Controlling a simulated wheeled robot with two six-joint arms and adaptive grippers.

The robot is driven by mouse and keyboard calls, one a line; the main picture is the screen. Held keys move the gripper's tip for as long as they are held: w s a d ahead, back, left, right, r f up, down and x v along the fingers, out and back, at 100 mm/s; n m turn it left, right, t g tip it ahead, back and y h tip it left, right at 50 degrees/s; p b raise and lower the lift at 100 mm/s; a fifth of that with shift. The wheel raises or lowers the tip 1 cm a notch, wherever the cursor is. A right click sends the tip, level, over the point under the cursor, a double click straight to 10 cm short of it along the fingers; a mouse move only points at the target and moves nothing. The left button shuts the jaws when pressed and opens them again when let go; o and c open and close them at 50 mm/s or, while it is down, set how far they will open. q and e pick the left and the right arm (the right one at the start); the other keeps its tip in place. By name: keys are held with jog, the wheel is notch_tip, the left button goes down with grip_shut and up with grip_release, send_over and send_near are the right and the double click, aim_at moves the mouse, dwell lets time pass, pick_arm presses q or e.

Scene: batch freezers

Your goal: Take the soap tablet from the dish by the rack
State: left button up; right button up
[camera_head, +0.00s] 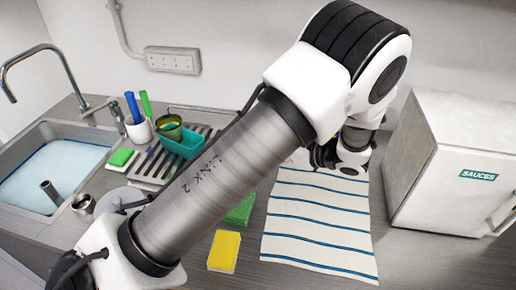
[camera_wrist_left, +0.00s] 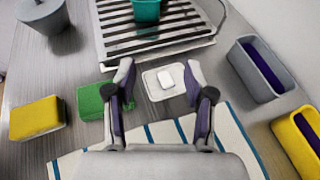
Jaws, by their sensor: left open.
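A small white soap tablet (camera_wrist_left: 165,78) lies in a pale, shallow dish (camera_wrist_left: 152,93) beside the slatted rack (camera_wrist_left: 150,40) in the left wrist view. My left gripper (camera_wrist_left: 161,88) is open, with one finger to each side of the dish and tablet. No contact with the tablet shows, and height above it is hard to tell. In the head view, my left gripper (camera_head: 326,156) is partly hidden by my own arm near the towel's far edge. The dish and tablet are hidden there. The rack (camera_head: 158,165) shows left of my arm. My right gripper is not in view.
A green sponge (camera_wrist_left: 90,101) and a yellow sponge (camera_wrist_left: 36,117) lie left of the gripper. A grey bin (camera_wrist_left: 256,80) and a yellow bin (camera_wrist_left: 298,143) stand right. A striped towel (camera_head: 318,228) lies near a white SAUCES box (camera_head: 447,165). A sink (camera_head: 52,178) is far left.

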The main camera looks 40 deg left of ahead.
pick_arm(q)
jog(key=f+b, duration=0.2)
jog(key=f, duration=0.1)
jog(key=w+f+b, duration=0.1)
jog(key=f+b, duration=0.2)
jog(key=f, duration=0.1)
jog(key=f+b, duration=0.3)
jog(key=shift+w+f, duration=0.2)
jog(key=shift+w, duration=0.1)
jog(key=shift+a+f+b, duration=0.15)
jog(key=shift+f+b, duration=0.05)
jog(key=shift+b, duration=0.1)
jog(key=x, duration=0.2)
jog(key=p+x, duration=0.1)
jog(key=x, duration=0.2)
jog(key=p+x, duration=0.1)
jog(key=x, duration=0.1)
jog(key=shift+a+r, duration=0.25)
jog(key=shift+a, duration=0.15)
jog(key=shift+d, duration=0.1)
jog(key=c, duration=1)
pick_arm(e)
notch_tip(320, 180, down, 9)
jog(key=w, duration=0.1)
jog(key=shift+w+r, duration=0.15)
